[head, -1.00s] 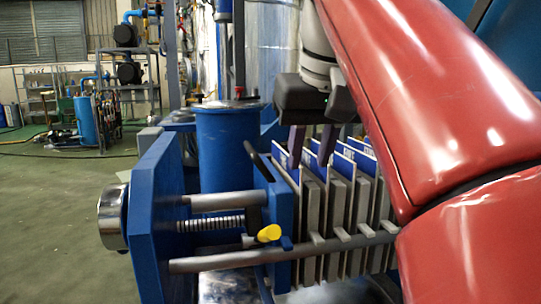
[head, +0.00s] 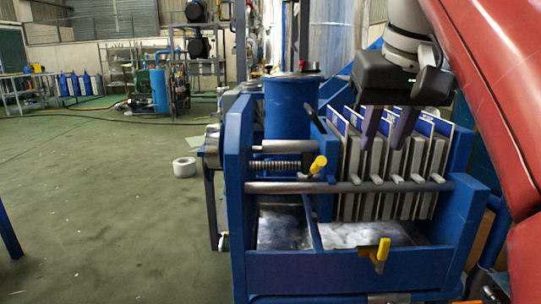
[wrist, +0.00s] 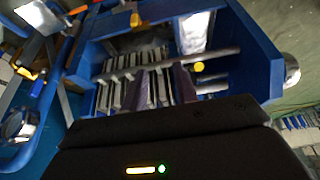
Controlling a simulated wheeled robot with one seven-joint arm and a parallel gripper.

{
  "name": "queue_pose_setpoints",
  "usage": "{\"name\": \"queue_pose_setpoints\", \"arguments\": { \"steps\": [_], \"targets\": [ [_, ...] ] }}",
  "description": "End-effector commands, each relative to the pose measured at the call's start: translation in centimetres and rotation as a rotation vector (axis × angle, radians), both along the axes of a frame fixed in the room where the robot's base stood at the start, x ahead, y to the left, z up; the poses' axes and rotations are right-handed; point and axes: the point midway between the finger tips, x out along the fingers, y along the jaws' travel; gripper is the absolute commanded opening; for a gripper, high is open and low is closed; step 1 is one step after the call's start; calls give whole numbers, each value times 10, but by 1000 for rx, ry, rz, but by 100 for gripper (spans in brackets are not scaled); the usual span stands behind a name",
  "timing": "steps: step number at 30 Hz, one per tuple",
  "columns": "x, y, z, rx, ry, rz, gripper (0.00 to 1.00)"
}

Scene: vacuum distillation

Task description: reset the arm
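My gripper (head: 387,140) hangs fingers-down at the filter press, with its two purple fingers apart. In the head view the fingertips overlap the tops of the grey filter plates (head: 398,165); I cannot tell whether they touch. The wrist view shows the fingers (wrist: 163,82) apart over the plate row (wrist: 130,92), with no held thing visible between them. My red arm comes in from the right and hides part of the scene there.
The blue press frame (head: 350,268) has yellow-handled valves (head: 318,165) and a rail across the plates. A blue cylinder (head: 290,108) stands behind it. Open green floor (head: 100,200) lies left, with a white roll (head: 184,167) on it. Gas cylinders and pipework stand farther back.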

Motion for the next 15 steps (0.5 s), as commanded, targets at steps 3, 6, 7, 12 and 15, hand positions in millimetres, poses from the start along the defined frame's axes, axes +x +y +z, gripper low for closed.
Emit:
{"name": "queue_pose_setpoints", "arguments": {
  "steps": [3, 6, 7, 12, 15],
  "targets": [
    [0, 2, -4, -4, 1, -3, 29],
    [-1, 4, -10, -8, -1, -7, 29],
    [-1, 4, -11, -10, -3, -7, 29],
    [-4, 7, -27, -19, -9, -16, 29],
    [-7, 8, -40, -24, -14, -21, 29]
  ]
}}
